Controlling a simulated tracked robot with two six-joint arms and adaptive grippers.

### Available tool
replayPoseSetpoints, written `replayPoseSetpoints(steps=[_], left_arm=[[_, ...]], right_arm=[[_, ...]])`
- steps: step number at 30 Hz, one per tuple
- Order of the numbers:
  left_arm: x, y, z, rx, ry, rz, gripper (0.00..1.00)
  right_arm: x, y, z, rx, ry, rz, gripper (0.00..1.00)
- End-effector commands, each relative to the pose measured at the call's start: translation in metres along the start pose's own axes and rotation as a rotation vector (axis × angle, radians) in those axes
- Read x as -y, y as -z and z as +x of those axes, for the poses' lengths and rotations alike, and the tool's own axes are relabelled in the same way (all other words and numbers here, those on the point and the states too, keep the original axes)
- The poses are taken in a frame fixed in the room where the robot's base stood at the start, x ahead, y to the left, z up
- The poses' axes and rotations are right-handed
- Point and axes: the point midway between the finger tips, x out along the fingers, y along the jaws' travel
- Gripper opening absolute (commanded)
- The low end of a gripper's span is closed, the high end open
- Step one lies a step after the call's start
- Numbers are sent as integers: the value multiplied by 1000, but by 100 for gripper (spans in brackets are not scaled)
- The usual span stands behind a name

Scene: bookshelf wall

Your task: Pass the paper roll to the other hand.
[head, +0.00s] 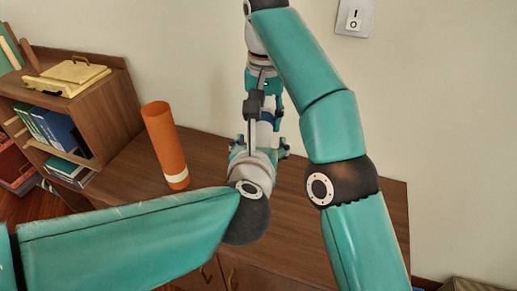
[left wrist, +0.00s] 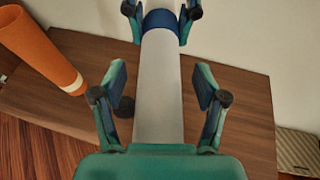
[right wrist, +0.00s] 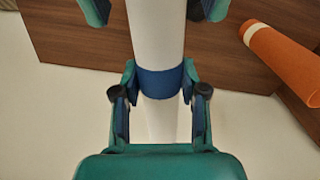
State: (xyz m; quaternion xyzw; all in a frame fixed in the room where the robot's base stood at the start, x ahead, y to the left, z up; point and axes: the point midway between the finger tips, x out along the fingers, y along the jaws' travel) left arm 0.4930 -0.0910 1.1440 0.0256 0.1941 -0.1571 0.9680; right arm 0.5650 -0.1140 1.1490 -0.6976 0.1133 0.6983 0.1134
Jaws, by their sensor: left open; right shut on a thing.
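The paper roll (right wrist: 160,130) is a long white tube with a blue band. My right gripper (right wrist: 159,80) is shut on it at the blue band. In the left wrist view the white part of the roll (left wrist: 159,90) runs between the fingers of my left gripper (left wrist: 158,85). Those fingers are open, with a gap on each side of the roll. In the head view my arms hide most of the roll (head: 265,130); my left gripper (head: 262,147) is below my right gripper (head: 265,104).
An orange cylinder (head: 164,143) with a white band stands on the brown wooden cabinet top (head: 120,175), left of the grippers. A small bookshelf (head: 112,97) with books and a yellow box (head: 68,76) is at the left.

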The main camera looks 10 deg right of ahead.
Motion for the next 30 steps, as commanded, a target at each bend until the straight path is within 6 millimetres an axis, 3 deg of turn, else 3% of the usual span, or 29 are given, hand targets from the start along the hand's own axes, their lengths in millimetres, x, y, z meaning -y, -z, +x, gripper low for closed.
replayPoseSetpoints(steps=[9, 21, 22, 27, 30], left_arm=[[0, 0, 3, 1, 0, 0, 73], [0, 0, 2, 0, 1, 1, 8], [0, 0, 2, 1, 1, 0, 6], [0, 0, 2, 1, 0, 0, 6], [0, 0, 2, 1, 0, 0, 6]], right_arm=[[0, 0, 0, 0, 0, 0, 5], [0, 0, 0, 0, 1, 0, 5], [0, 0, 0, 0, 1, 0, 44], [0, 0, 0, 0, 1, 0, 72], [0, 0, 0, 0, 0, 0, 72]])
